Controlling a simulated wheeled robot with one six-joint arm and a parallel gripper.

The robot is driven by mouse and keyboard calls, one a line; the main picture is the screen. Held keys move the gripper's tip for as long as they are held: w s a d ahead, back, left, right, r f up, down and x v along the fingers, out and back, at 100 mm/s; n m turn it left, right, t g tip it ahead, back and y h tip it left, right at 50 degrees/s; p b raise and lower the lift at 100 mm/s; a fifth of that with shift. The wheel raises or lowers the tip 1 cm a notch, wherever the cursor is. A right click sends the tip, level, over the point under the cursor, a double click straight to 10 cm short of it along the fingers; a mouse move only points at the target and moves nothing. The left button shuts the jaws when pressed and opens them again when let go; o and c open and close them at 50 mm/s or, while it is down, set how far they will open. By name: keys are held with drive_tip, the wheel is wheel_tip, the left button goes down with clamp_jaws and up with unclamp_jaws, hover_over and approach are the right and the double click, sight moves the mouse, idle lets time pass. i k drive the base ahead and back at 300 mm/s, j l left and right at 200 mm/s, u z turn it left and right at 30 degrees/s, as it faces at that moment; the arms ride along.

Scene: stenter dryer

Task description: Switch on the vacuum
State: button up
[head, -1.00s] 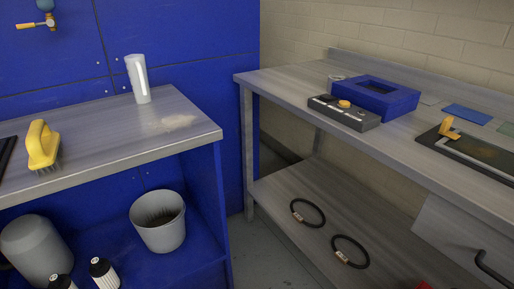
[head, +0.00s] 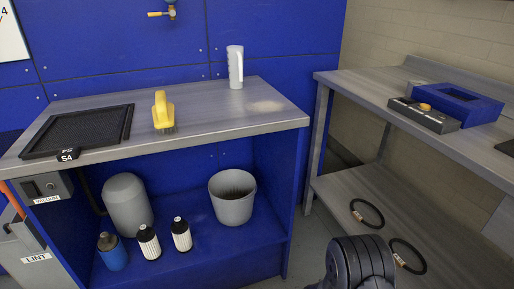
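A grey switch box (head: 46,188) with a dark switch area and a small label that seems to read VACUUM is fixed under the left front edge of the blue bench (head: 160,257). The switch's position is too small to tell. A dark hose or pipe runs beside the box toward a rounded grey canister (head: 127,205) on the bench's lower shelf. A dark, rounded part of my own arm shows at the bottom, right of centre. My gripper's fingers are not in view.
On the bench top are a black mesh screen tagged S4 (head: 80,132), a yellow-handled brush (head: 163,112) and a white jug-like thing (head: 235,67). Below are a grey bucket (head: 232,203), a blue bottle (head: 112,252) and a LINT bin (head: 36,262). Floor shows between the benches.

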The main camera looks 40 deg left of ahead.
sight(31, 191)
drive_tip(key=u, duration=3.05)
